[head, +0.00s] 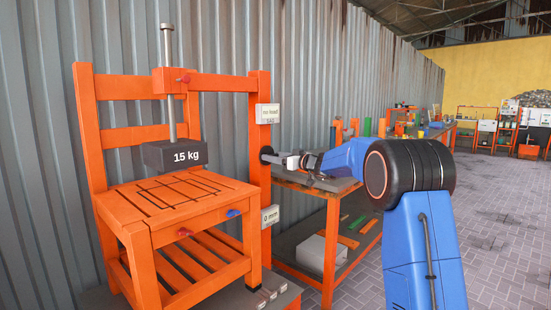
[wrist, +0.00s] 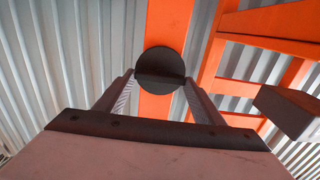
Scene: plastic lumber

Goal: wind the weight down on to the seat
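The dark weight block (head: 174,155) marked "15 kg" hangs on a threaded metal rod (head: 168,90) above the slatted orange seat (head: 170,197) of a chair, with a gap beneath it. It also shows at the right of the wrist view (wrist: 287,109). A black round knob (wrist: 160,66) with a bar across it sits on the orange post (head: 258,190). My gripper (head: 278,159) is at this knob. In the wrist view its two fingers (wrist: 160,80) stand apart, one on each side of the knob; I cannot tell whether they press on it.
Labels on the post read "no load" (head: 268,114) and "0 mm" (head: 270,216). An orange workbench (head: 335,193) stands close behind my gripper. A corrugated metal wall (head: 225,45) is behind the chair. The paved floor (head: 495,215) at right is clear.

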